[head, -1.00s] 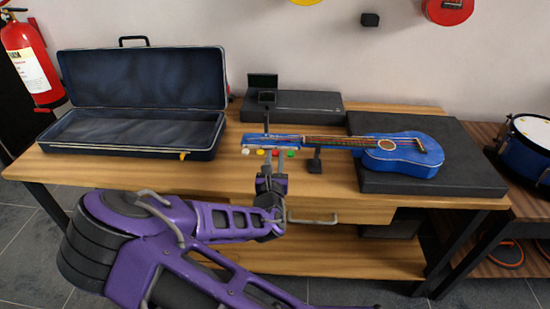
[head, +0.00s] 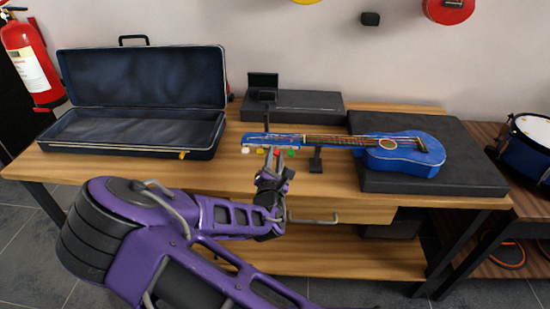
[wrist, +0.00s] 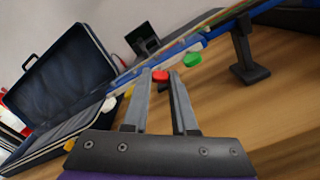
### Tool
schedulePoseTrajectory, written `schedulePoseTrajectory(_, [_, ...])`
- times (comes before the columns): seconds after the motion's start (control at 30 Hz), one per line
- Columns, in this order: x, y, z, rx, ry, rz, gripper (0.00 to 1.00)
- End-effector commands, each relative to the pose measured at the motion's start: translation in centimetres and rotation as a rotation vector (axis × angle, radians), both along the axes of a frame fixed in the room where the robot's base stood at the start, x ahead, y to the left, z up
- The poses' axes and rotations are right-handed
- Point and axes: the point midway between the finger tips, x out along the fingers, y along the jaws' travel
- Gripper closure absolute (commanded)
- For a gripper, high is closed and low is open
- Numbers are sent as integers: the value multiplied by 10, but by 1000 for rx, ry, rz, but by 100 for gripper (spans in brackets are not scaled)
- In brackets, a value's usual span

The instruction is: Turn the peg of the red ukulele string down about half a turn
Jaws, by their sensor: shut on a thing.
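The blue ukulele (head: 400,157) lies with its body on a dark mat at the right and its neck pointing left. White (head: 245,150), yellow (head: 261,151), red (head: 277,151) and green (head: 291,153) pegs stick out from the near side of its headstock. My gripper (wrist: 161,78) is shut on the red peg (wrist: 160,75), which shows between the fingertips in the wrist view. The green peg (wrist: 193,60) is just right of the fingers. A small device with a dark screen (wrist: 142,40) stands above the headstock.
A black neck support (head: 316,160) stands right of the pegs, close to my gripper. An open dark case (head: 130,150) is at the left. A black box (head: 300,103) lies behind the headstock. The wooden table (head: 200,178) is bare in front of the case.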

Motion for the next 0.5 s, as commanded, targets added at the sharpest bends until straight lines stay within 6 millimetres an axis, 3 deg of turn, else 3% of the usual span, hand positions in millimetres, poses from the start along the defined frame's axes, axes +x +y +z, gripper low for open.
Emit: schedulePoseTrajectory(0.5, [0,1,0,494,-17,0,100])
